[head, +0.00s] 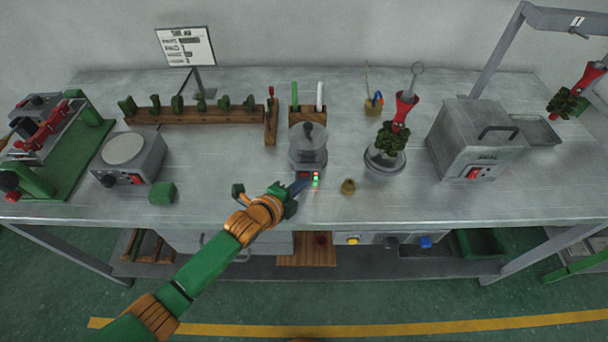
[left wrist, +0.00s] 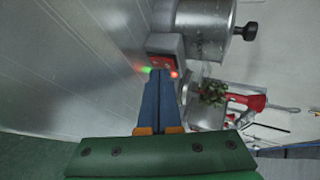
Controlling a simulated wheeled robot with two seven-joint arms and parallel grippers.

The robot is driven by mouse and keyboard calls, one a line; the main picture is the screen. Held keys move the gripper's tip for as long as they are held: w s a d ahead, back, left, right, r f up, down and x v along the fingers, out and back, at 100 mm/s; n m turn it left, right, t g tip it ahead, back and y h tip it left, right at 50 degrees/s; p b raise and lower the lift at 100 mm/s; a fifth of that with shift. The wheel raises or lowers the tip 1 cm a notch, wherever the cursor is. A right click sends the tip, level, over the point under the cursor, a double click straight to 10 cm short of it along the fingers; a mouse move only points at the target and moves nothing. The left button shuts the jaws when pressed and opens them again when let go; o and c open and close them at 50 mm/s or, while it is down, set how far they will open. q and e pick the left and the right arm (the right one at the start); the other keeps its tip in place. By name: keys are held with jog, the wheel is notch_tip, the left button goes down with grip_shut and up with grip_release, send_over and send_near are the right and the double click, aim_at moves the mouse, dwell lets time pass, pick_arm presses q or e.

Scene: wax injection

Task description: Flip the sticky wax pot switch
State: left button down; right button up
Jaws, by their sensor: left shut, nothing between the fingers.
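The sticky wax pot (head: 308,147) is a grey cylinder with a dark knob on its lid, standing near the middle of the bench. In the left wrist view the shut fingers (left wrist: 158,84) point at the pot's red panel (left wrist: 161,62), with a green and a red light beside the tips. I cannot tell whether they touch the switch. My right gripper is not in view.
A wax tree on a round base (head: 384,162) stands right of the pot, and a small brass cup (head: 348,186) lies in front. A hotplate (head: 130,158) and a green block (head: 162,193) are at left. A grey box heater (head: 474,141) is at right.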

aim_at(300, 215)
pick_arm(q)
jog(key=shift+w, duration=0.2)
dwell(0.3)
jog(key=shift+s, duration=0.1)
jog(key=shift+s+p, duration=0.45)
jog(key=shift+s, duration=0.25)
jog(key=shift+s+p, duration=0.55)
jog(key=s, duration=0.1)
jog(key=s+p, duration=0.1)
jog(key=shift+s+f, duration=0.2)
jog(key=shift+s, duration=0.1)
jog(key=shift+s+f+p, duration=0.15)
jog(key=shift+s+p, duration=0.15)
jog(key=shift+s, duration=0.3)
